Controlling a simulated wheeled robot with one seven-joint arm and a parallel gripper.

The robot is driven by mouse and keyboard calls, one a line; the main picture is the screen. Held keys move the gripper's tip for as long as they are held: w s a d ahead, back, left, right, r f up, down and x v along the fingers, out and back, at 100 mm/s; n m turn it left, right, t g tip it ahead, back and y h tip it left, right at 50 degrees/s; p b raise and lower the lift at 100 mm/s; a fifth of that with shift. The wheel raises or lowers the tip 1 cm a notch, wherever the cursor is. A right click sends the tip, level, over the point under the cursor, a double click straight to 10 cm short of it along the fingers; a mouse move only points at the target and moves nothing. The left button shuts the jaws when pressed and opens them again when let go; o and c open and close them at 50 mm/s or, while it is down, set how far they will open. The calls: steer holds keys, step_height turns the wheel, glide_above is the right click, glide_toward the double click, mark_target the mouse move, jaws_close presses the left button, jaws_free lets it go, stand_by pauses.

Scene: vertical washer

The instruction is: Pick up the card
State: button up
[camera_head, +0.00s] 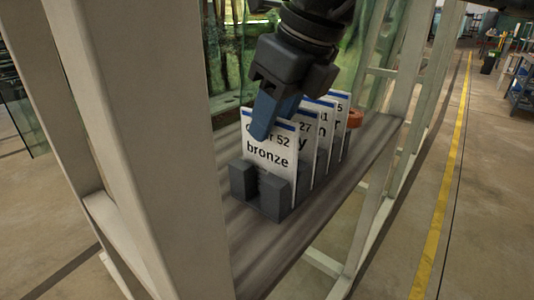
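Several white cards with blue top strips stand upright in a row in a dark grey holder (262,190) on a shelf. The front card (268,157) reads "bronze" with "52" above it. Other cards stand behind it, one showing "27" (306,130) and another at the back showing "5" (341,104).
The holder stands on a narrow brown shelf (270,262) between pale frame posts, with a thick post (150,130) close at the left. Green-tinted glass (226,60) is behind. An orange-red round object (355,118) lies past the cards. Shelf surface in front of the holder is bare.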

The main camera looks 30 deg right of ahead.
mark_target(278, 155)
steer(key=x, duration=0.3)
steer(key=shift+w+a+f, duration=0.15)
steer(key=shift+f, duration=0.15)
steer(key=shift+c, duration=0.5)
jaws_close()
